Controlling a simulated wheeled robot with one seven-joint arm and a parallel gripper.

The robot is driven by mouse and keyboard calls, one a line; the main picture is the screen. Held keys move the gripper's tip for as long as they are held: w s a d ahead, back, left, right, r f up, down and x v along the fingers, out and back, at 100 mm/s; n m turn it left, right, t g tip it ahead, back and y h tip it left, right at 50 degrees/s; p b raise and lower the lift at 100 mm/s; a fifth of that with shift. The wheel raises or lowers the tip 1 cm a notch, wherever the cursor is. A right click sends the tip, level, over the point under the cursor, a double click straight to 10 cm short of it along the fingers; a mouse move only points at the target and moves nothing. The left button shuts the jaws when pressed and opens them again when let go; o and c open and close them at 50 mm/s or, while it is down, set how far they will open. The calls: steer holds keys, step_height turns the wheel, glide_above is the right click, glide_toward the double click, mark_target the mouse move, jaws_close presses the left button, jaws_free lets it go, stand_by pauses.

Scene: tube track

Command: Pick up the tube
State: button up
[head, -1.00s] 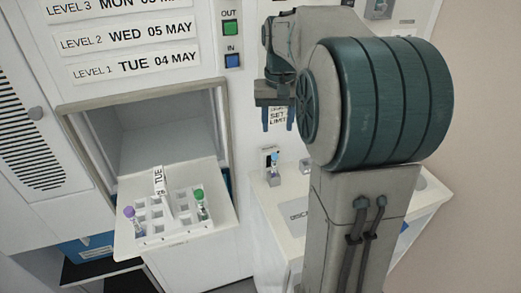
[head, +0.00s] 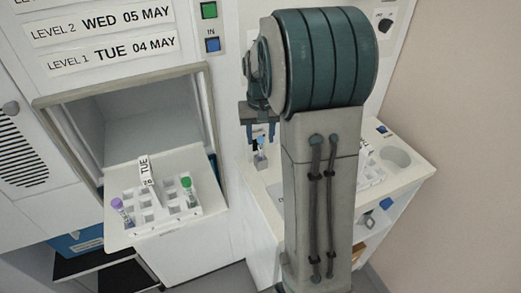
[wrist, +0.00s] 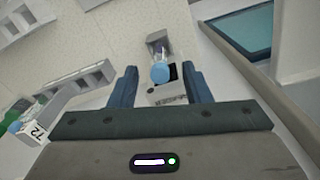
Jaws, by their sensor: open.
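A tube with a blue cap (head: 261,141) stands in a small holder on the white counter. My gripper (head: 262,132) is open, pointing down over the tube. In the wrist view my gripper (wrist: 161,86) has one blue finger on each side of the cap, with gaps visible. I cannot tell how far the fingertips are above or below the cap.
A white rack (head: 154,222) on the open hatch at left holds a purple-capped tube (head: 121,211) and a green-capped tube (head: 188,190), beside a TUE tag (head: 144,170). The counter (head: 410,151) continues right behind my arm.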

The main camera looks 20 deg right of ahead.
step_height(320, 180, down, 2)
steer(key=shift+f, duration=0.1)
steer(key=c, duration=0.9)
steer(key=shift+r, duration=0.55)
steer(key=r, duration=0.3)
steer(key=shift+s+d+r+b, duration=0.2)
steer(key=shift+s+d+b, duration=0.05)
steer(key=shift+b, duration=0.15)
steer(key=shift+s+d+r+b, duration=0.25)
steer(key=shift+s+d+r, duration=0.9)
steer(key=shift+s, duration=0.25)
steer(key=shift+s+d+r+b, duration=0.25)
steer(key=shift+s+d+r, duration=0.8)
steer(key=shift+s+d, duration=0.3)
steer(key=shift+s+d+r+b, duration=0.25)
steer(key=shift+s+d+r, duration=0.85)
steer(key=shift+s, duration=0.35)
